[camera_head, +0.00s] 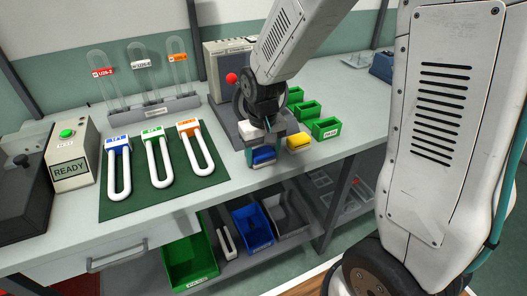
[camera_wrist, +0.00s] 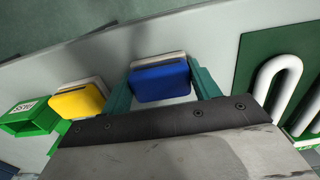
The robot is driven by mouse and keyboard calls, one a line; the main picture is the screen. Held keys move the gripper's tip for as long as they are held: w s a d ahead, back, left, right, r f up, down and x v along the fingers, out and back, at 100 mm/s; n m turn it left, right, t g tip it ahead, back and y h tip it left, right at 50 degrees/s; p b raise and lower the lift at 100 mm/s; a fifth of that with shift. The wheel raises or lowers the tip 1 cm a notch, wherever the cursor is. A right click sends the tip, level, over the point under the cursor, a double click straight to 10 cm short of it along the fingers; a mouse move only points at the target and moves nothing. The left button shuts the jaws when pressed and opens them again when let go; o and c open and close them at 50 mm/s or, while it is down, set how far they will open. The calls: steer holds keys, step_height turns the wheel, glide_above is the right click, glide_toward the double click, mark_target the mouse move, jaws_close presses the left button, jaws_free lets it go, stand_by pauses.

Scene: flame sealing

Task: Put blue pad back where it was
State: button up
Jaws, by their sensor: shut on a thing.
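The blue pad (camera_wrist: 160,80) is a blue block with a pale backing. My gripper (camera_wrist: 163,85) is shut on it, with a teal finger on each side of it in the wrist view. In the head view my gripper (camera_head: 263,157) holds the blue pad (camera_head: 263,154) at or just above the table's front edge, left of a yellow pad (camera_head: 298,142). The yellow pad (camera_wrist: 78,101) lies apart from my gripper in the wrist view. I cannot tell whether the blue pad touches the table.
A green mat (camera_head: 148,205) with several white U-shaped tubes lies left of my gripper. Small green bins (camera_head: 326,128) stand to the right. A grey machine with a red knob (camera_head: 231,77) stands behind. Coloured crates (camera_head: 252,226) sit on the shelf below. Bare table shows between mat and pads.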

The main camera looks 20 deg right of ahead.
mark_target(263, 151)
steer(key=o, duration=0.9)
steer(key=shift+d+f, duration=0.1)
step_height(263, 151, up, 11)
steer(key=shift+t, duration=0.6)
steer(key=s+d+r, duration=0.1)
steer(key=s+r, duration=0.1)
steer(key=s, duration=0.5)
steer(key=s+d+r, duration=0.1)
steer(key=s+r, duration=0.1)
steer(key=s, duration=0.5)
steer(key=s+d+r, duration=0.1)
steer(key=s+r, duration=0.2)
steer(key=s, duration=0.4)
steer(key=shift+s+r, duration=0.1)
steer(key=shift+s, duration=0.3)
steer(key=shift+d, duration=0.1)
